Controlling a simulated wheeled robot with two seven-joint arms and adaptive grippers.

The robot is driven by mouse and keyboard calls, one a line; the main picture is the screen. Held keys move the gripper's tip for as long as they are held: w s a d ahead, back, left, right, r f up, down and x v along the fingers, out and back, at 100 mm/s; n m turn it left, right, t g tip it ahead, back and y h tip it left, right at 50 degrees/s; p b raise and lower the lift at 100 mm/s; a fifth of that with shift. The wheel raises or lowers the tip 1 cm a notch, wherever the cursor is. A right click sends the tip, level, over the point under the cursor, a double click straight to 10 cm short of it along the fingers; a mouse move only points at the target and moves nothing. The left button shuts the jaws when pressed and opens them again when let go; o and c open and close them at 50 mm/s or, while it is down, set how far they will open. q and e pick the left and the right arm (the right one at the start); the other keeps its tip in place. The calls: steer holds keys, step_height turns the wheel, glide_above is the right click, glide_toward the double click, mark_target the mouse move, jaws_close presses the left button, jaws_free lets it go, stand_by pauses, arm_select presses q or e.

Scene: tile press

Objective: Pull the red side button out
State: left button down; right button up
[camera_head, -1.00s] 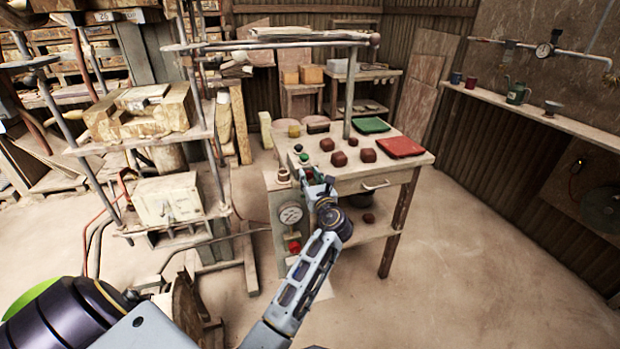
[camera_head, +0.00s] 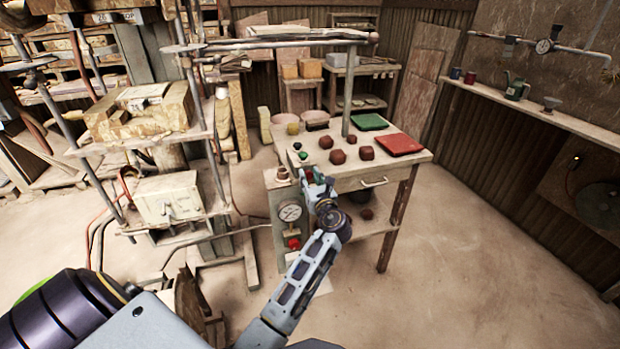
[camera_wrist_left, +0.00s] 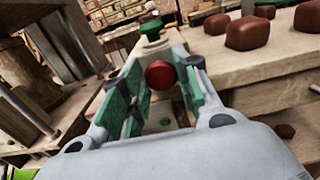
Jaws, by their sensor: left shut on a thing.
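The red side button (camera_wrist_left: 160,74) shows in the left wrist view as a round red knob between the green finger pads. My left gripper (camera_wrist_left: 158,88) is shut on it, with one pad on either side. My right gripper is not in view.
A gauge (camera_head: 289,211) and another red knob (camera_head: 293,243) are on the box front. The table (camera_head: 425,157) carries several dark red lumps (camera_head: 338,157), a green tray (camera_head: 368,121) and a red tray (camera_head: 401,144). A shelf rack (camera_head: 180,135) stands left. The floor right is clear.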

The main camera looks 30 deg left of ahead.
arm_select(q)
steer(key=shift+d+f, duration=0.1)
steer(key=shift+f, duration=0.05)
steer(key=c, duration=1.3)
jaws_free()
steer(key=shift+o, duration=1.3)
steer(key=shift+s+d, duration=0.1)
steer(key=shift+r, duration=0.3)
step_height(320, 180, up, 10)
steer(key=shift+f, duration=0.2)
